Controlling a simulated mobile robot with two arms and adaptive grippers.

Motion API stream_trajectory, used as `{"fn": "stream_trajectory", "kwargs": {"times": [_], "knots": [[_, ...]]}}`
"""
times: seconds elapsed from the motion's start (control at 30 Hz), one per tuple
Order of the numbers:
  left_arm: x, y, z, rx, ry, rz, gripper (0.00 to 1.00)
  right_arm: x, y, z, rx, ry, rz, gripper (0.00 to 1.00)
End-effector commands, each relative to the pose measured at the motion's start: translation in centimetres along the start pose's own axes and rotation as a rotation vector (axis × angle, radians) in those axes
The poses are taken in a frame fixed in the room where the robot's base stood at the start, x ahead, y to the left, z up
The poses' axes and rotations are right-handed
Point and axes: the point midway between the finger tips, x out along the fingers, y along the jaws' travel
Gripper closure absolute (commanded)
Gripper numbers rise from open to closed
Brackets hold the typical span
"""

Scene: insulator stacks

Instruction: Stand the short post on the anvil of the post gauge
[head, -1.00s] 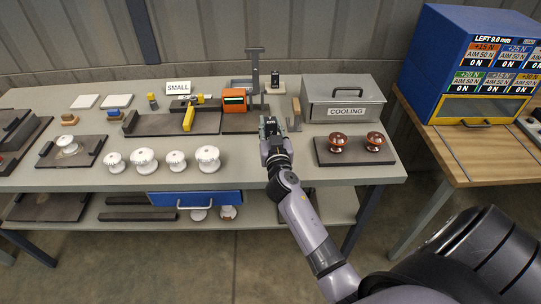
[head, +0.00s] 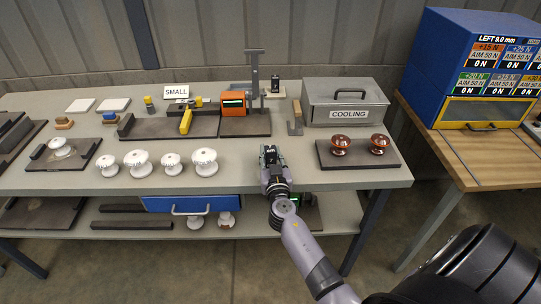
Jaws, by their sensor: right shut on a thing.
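My right gripper (head: 270,152) is over the front part of the bench, in front of the post gauge. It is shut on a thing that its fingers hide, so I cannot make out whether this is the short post. My left gripper is not in view.
A tool with a wooden handle (head: 296,118) is behind and right of the gripper. The grey COOLING box (head: 345,101) and a dark tray (head: 330,163) with two brown insulators are at right. A yellow-jawed device (head: 186,121) under the SMALL sign (head: 176,92) is at left.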

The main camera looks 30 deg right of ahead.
Motion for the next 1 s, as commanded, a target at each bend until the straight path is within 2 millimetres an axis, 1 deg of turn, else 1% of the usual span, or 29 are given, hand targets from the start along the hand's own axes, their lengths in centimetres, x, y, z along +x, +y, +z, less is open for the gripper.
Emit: {"fn": "stream_trajectory", "kwargs": {"times": [0.17, 0.2, 0.47, 0.8, 1.0], "knots": [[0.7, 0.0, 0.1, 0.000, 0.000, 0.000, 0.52, 0.0, 0.0, 0.5, 0.002, 0.001, 0.000, 1.00], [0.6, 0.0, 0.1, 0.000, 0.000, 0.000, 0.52, 0.0, 0.0, 0.4, 0.001, 0.000, 0.000, 0.71], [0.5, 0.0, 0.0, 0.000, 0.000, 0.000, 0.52, 0.0, 0.0, 0.4, 0.001, 0.000, 0.000, 0.53], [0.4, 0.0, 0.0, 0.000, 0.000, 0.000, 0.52, 0.0, 0.0, 0.3, 0.001, 0.000, 0.000, 0.53], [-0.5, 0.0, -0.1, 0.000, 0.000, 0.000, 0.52, 0.0, 0.0, 0.1, -0.002, -0.001, 0.000, 0.53]]}}
